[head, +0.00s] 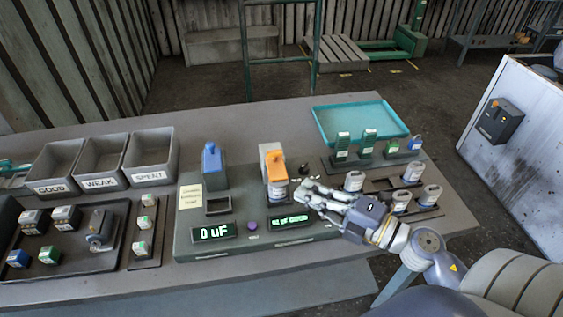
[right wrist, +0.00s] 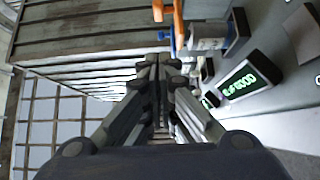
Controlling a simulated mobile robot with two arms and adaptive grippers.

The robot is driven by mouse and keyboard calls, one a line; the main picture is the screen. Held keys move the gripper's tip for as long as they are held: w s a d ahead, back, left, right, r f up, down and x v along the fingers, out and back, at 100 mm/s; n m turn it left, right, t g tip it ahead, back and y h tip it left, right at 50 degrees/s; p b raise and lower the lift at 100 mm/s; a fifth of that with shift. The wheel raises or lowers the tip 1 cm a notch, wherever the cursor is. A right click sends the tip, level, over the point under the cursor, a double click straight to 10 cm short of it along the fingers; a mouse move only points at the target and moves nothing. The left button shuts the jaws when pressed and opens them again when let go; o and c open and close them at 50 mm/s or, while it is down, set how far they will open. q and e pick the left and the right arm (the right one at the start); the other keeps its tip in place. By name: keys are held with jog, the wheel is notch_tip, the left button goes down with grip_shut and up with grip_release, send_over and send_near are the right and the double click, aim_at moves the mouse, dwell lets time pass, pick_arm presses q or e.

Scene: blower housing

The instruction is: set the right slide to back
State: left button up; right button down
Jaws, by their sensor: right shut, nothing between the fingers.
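The grey test console (head: 185,238) has two stations. The right one has an orange-topped slide (head: 275,164) standing over a white and dark cylinder (head: 278,190). The orange part also shows at the top of the right wrist view (right wrist: 179,22). The left station has a blue-topped slide (head: 211,161) behind an empty square nest (head: 217,205). My right gripper (head: 303,190) is just right of the orange slide, its fingers pointing left. In the right wrist view its fingers (right wrist: 160,66) are together and empty. Whether they touch the slide is unclear. My left gripper is out of view.
A small dark knob (head: 304,169) stands near my right fingers. Right of the console are several cylinders (head: 354,181) and a teal tray (head: 365,103). Bins labelled GOOD (head: 55,181), WEAK (head: 101,175) and SPENT (head: 150,170) stand left. Green displays read "0 uF" (head: 214,231) and a blurred text (head: 291,221).

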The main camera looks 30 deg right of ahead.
aim_at(281, 175)
jog(key=p+x, duration=0.1)
jog(key=x, duration=0.1)
jog(key=d+p+x, duration=0.1)
jog(key=x, duration=0.2)
jog(key=w+p+x, duration=0.1)
jog(key=x, duration=0.2)
jog(key=shift+d, duration=0.25)
jog(key=shift+w+d, duration=0.15)
jog(key=shift+w, duration=0.5)
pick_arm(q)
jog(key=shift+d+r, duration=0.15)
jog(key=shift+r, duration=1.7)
pick_arm(e)
jog(key=shift+w, duration=0.1)
jog(key=w, duration=0.2)
jog(key=w+d, duration=0.1)
jog(key=w, duration=0.1)
jog(key=w+d+p, duration=0.1)
jog(key=w, duration=0.1)
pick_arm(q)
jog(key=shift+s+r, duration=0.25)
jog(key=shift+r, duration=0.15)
pick_arm(e)
jog(key=shift+s, duration=0.1)
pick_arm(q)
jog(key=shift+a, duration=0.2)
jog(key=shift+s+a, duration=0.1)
